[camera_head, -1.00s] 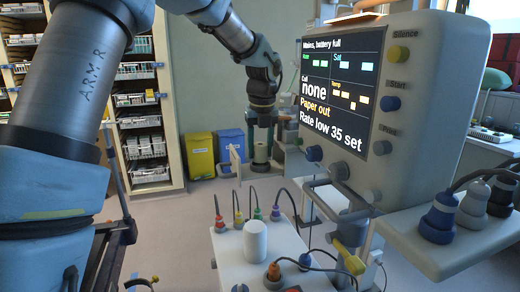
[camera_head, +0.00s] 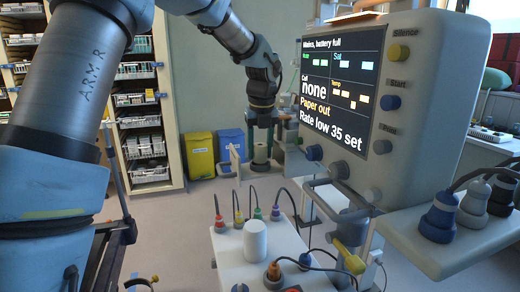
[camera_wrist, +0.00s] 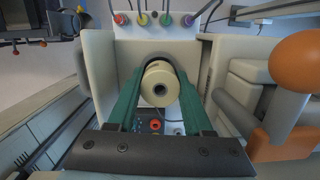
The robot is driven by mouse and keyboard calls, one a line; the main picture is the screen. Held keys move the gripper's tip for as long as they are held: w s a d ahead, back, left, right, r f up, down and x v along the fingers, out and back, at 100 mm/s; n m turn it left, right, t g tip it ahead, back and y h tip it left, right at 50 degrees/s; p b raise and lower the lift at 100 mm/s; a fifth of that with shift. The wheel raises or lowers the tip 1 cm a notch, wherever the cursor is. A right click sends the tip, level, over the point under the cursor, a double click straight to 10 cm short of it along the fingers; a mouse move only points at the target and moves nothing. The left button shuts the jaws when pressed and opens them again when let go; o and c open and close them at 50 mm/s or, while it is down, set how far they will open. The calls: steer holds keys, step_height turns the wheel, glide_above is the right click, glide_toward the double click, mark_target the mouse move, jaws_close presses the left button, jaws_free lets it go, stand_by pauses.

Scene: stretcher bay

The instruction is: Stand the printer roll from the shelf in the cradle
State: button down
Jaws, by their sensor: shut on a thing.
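My gripper (camera_head: 261,150) is at the end of the arm, at the back middle of the head view, pointing down. In the wrist view its two green fingers (camera_wrist: 160,92) lie on either side of a cream printer roll (camera_wrist: 160,84) and are shut on it. The roll's end with its dark centre hole faces the wrist camera. In the head view the roll is small between the fingers, and its lower end is hard to make out. I cannot pick out the cradle for certain in either view.
A white cylinder (camera_head: 255,240) stands on a white unit (camera_head: 240,266) with coloured cable plugs, nearer the head camera. A monitor (camera_head: 400,110) reading "Paper out" fills the right. Yellow (camera_head: 199,155) and blue (camera_head: 229,146) bins stand behind. A large orange knob (camera_wrist: 298,62) is at the right of the wrist view.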

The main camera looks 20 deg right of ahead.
steer(key=shift+f+b, duration=0.3)
steer(key=shift+f, duration=0.35)
steer(key=shift+r, duration=0.1)
steer(key=shift+r+p, duration=0.4)
steer(key=shift+r, duration=0.35)
steer(key=shift+c, duration=1.2)
jaws_free()
